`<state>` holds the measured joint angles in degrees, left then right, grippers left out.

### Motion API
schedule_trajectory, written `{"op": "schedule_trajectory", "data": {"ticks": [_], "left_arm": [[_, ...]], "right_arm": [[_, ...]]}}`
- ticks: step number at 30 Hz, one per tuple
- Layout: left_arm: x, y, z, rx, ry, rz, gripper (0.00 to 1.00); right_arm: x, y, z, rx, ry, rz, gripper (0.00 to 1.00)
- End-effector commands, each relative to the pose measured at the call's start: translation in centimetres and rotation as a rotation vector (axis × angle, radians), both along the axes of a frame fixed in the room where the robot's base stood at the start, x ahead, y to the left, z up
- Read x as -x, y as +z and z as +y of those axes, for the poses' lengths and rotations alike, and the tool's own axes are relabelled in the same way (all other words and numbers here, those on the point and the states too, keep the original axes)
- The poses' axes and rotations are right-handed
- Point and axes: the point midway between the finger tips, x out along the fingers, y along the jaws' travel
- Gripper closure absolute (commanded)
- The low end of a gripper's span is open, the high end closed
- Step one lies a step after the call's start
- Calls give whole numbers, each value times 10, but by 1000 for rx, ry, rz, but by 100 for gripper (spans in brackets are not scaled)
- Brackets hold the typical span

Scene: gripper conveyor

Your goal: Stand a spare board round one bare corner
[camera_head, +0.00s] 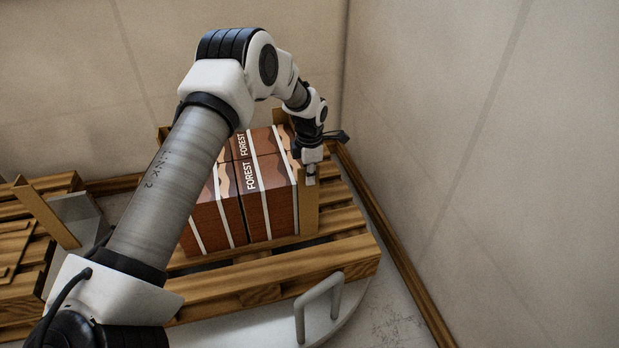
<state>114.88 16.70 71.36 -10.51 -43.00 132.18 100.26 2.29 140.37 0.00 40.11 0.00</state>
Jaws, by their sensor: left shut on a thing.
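Brown cartons (268,205) marked FOREST stand stacked on a wooden pallet (270,274). My left gripper (311,176) is at the right side of the stack, pointing down. It is shut on the upper part of a tan corner board (308,210). That board stands upright at the near right corner of the cartons; whether it touches them or the pallet I cannot tell. Another tan board (281,117) shows at the far right corner. Part of the stack's left side is hidden behind my left arm. My right gripper is not in view.
A second pallet (62,183) at the left has a tilted tan board (45,212) and a grey block (80,216) by it. A grey handle-like bar (320,302) rises in front of the pallet. Walls close in behind and at the right, with a wooden rail (395,245) along the floor.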

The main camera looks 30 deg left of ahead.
Motion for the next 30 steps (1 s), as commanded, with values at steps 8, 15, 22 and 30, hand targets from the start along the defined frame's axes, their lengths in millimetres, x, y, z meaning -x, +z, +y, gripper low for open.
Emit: {"op": "schedule_trajectory", "data": {"ticks": [8, 15, 22, 30], "left_arm": [[-1, -1, 0, 0, 0, -3, 100], [-1, -1, 0, 0, 0, -3, 69], [-1, 7, 0, 0, -1, -4, 69], [-2, 71, 0, 0, -1, -6, 69]], "right_arm": [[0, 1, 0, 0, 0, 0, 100], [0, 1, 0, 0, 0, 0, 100], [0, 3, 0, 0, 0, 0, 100], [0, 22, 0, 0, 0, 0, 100]]}}
